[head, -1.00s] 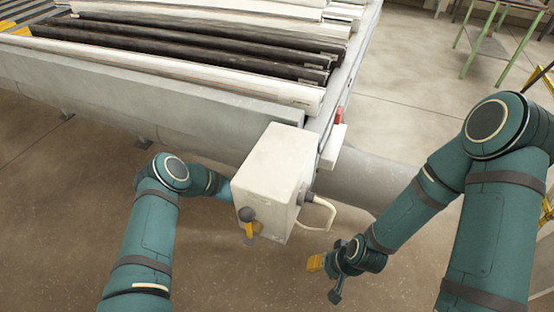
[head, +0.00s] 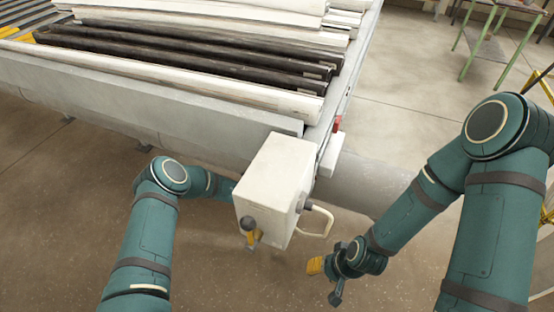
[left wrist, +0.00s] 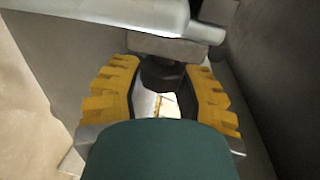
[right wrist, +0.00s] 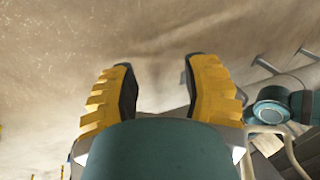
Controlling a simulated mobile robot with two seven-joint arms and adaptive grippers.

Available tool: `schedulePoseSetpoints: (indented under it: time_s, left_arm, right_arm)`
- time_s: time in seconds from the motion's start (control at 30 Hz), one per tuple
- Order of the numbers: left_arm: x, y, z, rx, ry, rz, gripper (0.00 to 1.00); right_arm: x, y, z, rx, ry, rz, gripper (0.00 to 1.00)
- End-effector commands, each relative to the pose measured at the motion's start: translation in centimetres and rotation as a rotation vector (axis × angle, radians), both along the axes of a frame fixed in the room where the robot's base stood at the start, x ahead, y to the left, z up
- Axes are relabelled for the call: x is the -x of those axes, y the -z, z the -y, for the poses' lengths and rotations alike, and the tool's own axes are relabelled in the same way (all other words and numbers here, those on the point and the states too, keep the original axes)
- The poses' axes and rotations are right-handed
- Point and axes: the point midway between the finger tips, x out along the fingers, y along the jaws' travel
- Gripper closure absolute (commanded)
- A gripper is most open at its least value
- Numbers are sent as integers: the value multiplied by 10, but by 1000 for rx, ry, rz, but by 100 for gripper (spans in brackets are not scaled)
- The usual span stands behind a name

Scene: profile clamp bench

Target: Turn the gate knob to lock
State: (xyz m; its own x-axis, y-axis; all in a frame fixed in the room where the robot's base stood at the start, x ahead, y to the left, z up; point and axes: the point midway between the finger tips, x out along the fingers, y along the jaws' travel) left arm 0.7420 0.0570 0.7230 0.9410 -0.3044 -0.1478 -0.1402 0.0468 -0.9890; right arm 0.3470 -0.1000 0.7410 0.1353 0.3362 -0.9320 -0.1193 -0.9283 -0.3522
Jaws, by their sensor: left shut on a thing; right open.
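In the left wrist view the yellow fingers of my left gripper (left wrist: 160,100) are closed around a dark, rounded knob (left wrist: 162,76). I take this for the gate knob. It sits under a grey block and a metal bar. In the head view my left forearm passes behind a pale box (head: 278,175), which hides the left gripper and that knob. My right gripper (head: 325,279) hangs low to the right of the box. In the right wrist view its fingers (right wrist: 162,95) are apart with nothing between them.
A green-legged stand (head: 480,45) is at the back right. The floor around my right gripper is clear.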

Motion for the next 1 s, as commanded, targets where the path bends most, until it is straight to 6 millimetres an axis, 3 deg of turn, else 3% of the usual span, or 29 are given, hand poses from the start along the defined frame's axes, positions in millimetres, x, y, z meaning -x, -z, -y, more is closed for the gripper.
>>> schedulePoseSetpoints:
  time_s: [0.03, 0.6, 0.8, 1.0]
  left_arm:
    - [-1, -7, -1, -9, -3, -27, 100]
    - [-1, -5, -1, -93, -1, -284, 100]
    - [-1, -4, -1, -104, -1, -322, 100]
    - [0, -1, -1, -107, 0, -332, 100]
  right_arm:
    - [1, -13, 0, 0, -1, -3, 53]
    - [-13, -84, 3, 5, 29, 29, 53]
    - [-18, -98, 4, 7, 36, 40, 53]
    - [-19, -100, 4, 8, 38, 43, 53]
